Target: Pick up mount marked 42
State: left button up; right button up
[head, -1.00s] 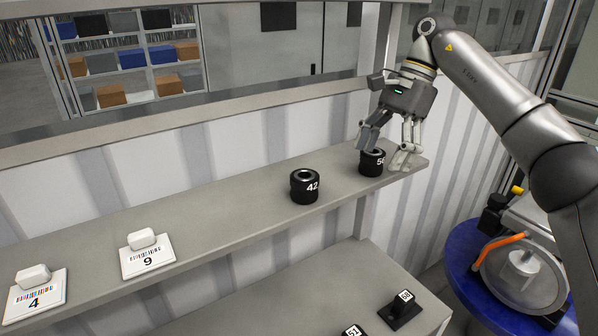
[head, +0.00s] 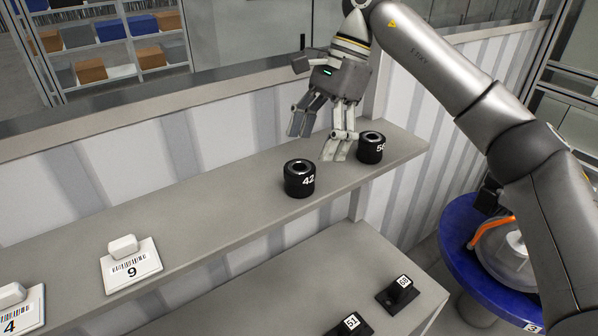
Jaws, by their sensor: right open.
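The mount marked 42 (head: 299,180) is a short black cylinder with a ring-shaped top. It stands upright on the upper grey shelf (head: 225,210) in the head view. My right gripper (head: 318,148) is open and empty. Its fingers point down above and behind the mount, and appear apart from it. A similar black mount, whose number starts with 5 (head: 370,148), stands to the right of the fingers. My left gripper is not in view.
White pieces on cards marked 9 (head: 132,267) and 4 (head: 22,308) lie on the shelf's left part. Black parts (head: 397,295) (head: 349,327) sit on the lower shelf. A blue round table (head: 462,245) stands at right. The shelf between card 9 and the mount is clear.

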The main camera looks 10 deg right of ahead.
aim_at(300, 166)
jog(key=shift+s+a+p, duration=0.4)
jog(key=shift+s+a, duration=0.2)
jog(key=shift+a, duration=0.35)
jog(key=p+x, duration=0.1)
jog(key=x, duration=0.3)
jog(key=shift+w, duration=0.15)
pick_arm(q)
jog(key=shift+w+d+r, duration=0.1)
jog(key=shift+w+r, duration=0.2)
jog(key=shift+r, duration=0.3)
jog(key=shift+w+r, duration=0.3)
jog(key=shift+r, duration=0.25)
pick_arm(e)
jog(key=shift+f, duration=0.45)
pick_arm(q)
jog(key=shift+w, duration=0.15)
pick_arm(e)
jog(key=shift+r, duration=0.1)
jog(key=c, duration=1.4)
